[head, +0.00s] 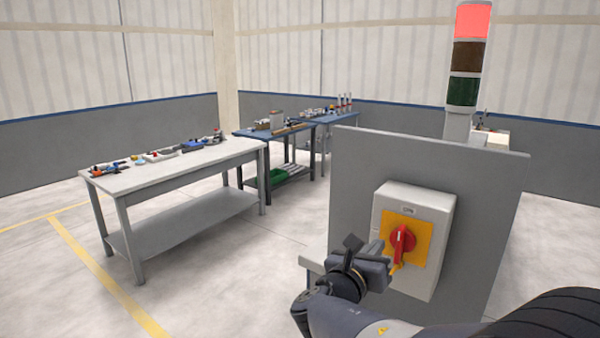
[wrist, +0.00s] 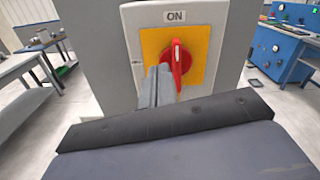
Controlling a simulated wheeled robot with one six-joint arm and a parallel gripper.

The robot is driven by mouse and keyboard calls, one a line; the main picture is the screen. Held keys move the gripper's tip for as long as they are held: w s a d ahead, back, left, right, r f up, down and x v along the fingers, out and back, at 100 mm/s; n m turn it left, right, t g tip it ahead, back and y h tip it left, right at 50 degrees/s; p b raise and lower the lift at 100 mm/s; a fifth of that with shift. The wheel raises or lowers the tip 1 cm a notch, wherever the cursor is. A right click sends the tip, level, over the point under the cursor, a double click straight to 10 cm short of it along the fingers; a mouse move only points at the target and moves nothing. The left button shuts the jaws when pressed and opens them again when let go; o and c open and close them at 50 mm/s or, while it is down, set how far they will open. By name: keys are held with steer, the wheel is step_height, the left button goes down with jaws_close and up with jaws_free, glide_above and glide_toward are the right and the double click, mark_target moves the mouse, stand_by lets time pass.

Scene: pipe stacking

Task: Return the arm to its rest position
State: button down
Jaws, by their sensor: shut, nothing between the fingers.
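My gripper (head: 392,262) is in front of the switch box, at the lower left of the red rotary knob (head: 403,242). In the wrist view my gripper (wrist: 160,72) is shut and empty, with its fingertips close to the left side of the knob (wrist: 177,62). I cannot tell whether they touch it. The knob stands upright on a yellow plate (wrist: 153,43) under a label that reads ON. The switch box (head: 418,201) is light grey and fixed to a grey panel.
The grey panel (head: 350,170) rises close to my arm. A signal tower (head: 471,22) with its red lamp lit stands behind it. A grey workbench (head: 190,163) with tools is at the left, and blue benches (head: 300,124) stand farther back. Open floor lies between.

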steer(key=x, duration=0.6)
steer(key=shift+w+d, duration=0.25)
steer(key=shift+s+d+r, duration=0.2)
steer(key=shift+s+d, duration=0.05)
steer(key=shift+a+f, duration=0.1)
